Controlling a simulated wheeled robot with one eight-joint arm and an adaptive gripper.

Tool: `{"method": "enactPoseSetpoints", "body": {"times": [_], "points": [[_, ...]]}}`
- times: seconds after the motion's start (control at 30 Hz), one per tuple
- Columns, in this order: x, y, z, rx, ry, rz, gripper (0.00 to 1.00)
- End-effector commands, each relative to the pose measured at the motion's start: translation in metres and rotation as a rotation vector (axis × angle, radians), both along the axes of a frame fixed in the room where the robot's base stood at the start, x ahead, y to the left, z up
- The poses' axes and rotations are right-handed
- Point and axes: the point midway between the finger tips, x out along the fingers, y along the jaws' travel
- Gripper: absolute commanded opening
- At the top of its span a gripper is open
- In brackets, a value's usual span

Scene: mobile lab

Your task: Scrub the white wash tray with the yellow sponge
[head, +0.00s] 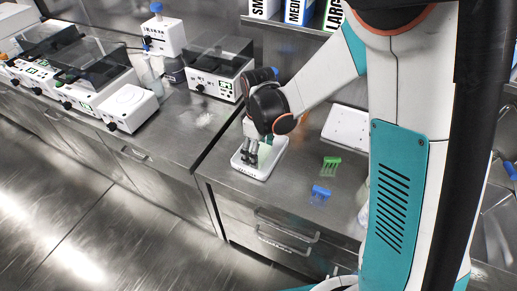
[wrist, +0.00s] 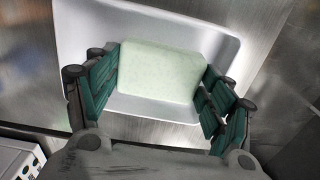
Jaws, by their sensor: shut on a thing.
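The white wash tray (head: 248,173) lies on the steel bench in the middle of the head view. It also shows in the wrist view (wrist: 85,22), with its floor and raised rim around the sponge. The sponge (wrist: 160,72) is a pale, slightly yellow-green block in the wrist view. My gripper (wrist: 162,88) is shut on it, with dark green pads at its left and right ends. In the head view my gripper (head: 257,155) points down over the tray and hides the sponge. I cannot tell whether the sponge touches the tray floor.
Right of the tray are a white perforated plate (head: 346,127), a green comb-like piece (head: 331,164) and a blue one (head: 320,193). A boxy instrument (head: 218,72) and bottles stand behind left. The bench's front edge is close to the tray.

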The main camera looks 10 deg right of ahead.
Motion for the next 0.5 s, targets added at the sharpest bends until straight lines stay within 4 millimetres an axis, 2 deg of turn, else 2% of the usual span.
{"method": "enactPoseSetpoints", "body": {"times": [0.5], "points": [[0.0,0.0,0.044,0.0,0.0,0.0,0.55]]}}
